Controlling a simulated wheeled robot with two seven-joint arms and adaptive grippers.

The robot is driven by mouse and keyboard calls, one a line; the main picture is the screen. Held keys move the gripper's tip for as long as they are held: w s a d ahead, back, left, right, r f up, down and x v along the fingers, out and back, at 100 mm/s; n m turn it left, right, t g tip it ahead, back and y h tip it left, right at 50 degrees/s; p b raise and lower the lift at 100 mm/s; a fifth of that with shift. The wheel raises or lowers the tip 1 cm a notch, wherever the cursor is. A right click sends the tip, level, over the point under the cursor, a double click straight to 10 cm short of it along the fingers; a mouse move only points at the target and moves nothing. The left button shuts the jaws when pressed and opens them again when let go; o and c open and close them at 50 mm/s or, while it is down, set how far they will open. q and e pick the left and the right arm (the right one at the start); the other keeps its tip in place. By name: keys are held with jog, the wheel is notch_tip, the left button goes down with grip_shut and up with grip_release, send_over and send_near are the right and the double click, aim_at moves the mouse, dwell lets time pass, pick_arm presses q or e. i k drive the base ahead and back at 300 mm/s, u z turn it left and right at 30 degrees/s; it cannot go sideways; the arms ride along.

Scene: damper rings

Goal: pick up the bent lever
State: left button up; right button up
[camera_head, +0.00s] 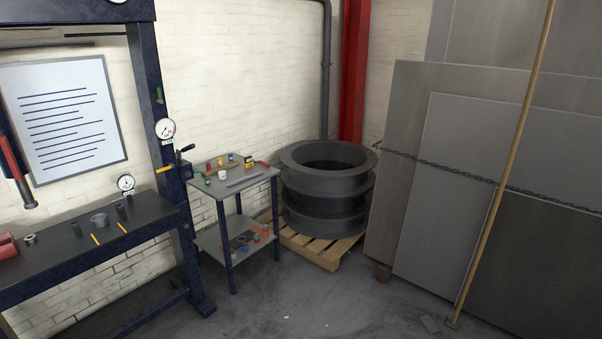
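A dark bent handle (184,152) sticks out beside the blue press column, just left of the small cart. It looks like a lever with a bend, but I cannot tell for sure that it is the bent lever. No other clearly bent lever can be made out; the small items on the cart and bench are too small to tell. Neither of my grippers is in view.
A dark workbench (60,262) with small parts is at left. A two-shelf cart (262,172) holds small items. Large dark rings (325,190) stack on a wooden pallet (325,252). Grey sheets (440,180) and a pole (505,160) lean at right. The middle floor is mostly clear.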

aim_at(242, 179)
jog(key=z, duration=0.35)
jog(key=i, duration=1)
jog(key=u, duration=0.4)
jog(key=i, duration=1.2)
jog(key=u, duration=0.7)
